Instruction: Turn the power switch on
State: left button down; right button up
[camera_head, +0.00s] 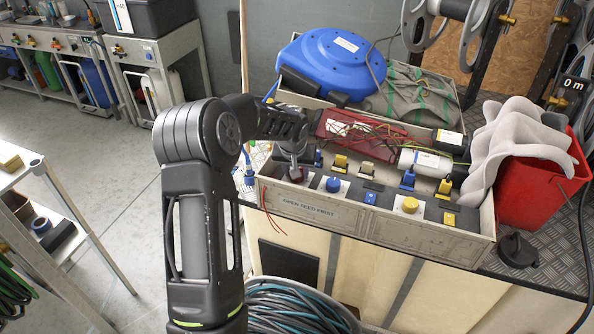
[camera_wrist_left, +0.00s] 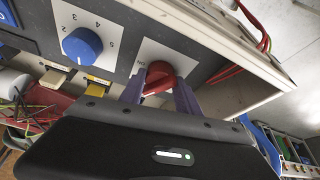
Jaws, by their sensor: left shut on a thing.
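The power switch is a red rotary knob (camera_wrist_left: 159,74) on a white plate in the left wrist view, with partly legible lettering beside it, apparently "ON". In the head view it sits at the left end of the control panel (camera_head: 388,199), mostly hidden by my left gripper (camera_head: 294,165). My left gripper (camera_wrist_left: 160,92) has one dark finger on each side of the red knob and is shut on it. The knob's exact angle is hard to read. My right gripper is not in view.
A blue numbered dial (camera_wrist_left: 83,46) is beside the red knob, and a yellow dial (camera_head: 410,205) is farther right. Coloured levers and loose wires (camera_head: 372,133) lie behind. A red bucket (camera_head: 545,180) with grey cloth stands at the right. A coiled hose (camera_head: 290,308) is below.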

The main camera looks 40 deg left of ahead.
pick_arm(q)
jog(key=m, duration=0.1)
jog(key=m+h+p, duration=0.1)
jog(key=shift+w+a+r+m, duration=0.1)
jog(key=shift+r+m, duration=0.15)
jog(key=shift+m, duration=0.15)
jog(key=m+h, duration=0.1)
jog(key=m, duration=0.1)
jog(key=shift+a+f+m+t, duration=0.1)
jog(key=shift+m+t, duration=0.2)
jog(key=shift+m, duration=0.1)
jog(key=m+h+b, duration=0.1)
jog(key=m+h, duration=0.1)
jog(key=m, duration=0.3)
jog(key=shift+m, duration=0.4)
jog(key=c, duration=0.9)
grip_release()
jog(key=shift+f, duration=0.1)
jog(key=shift+g, duration=0.4)
jog(key=v, duration=0.8)
jog(key=shift+b, duration=0.35)
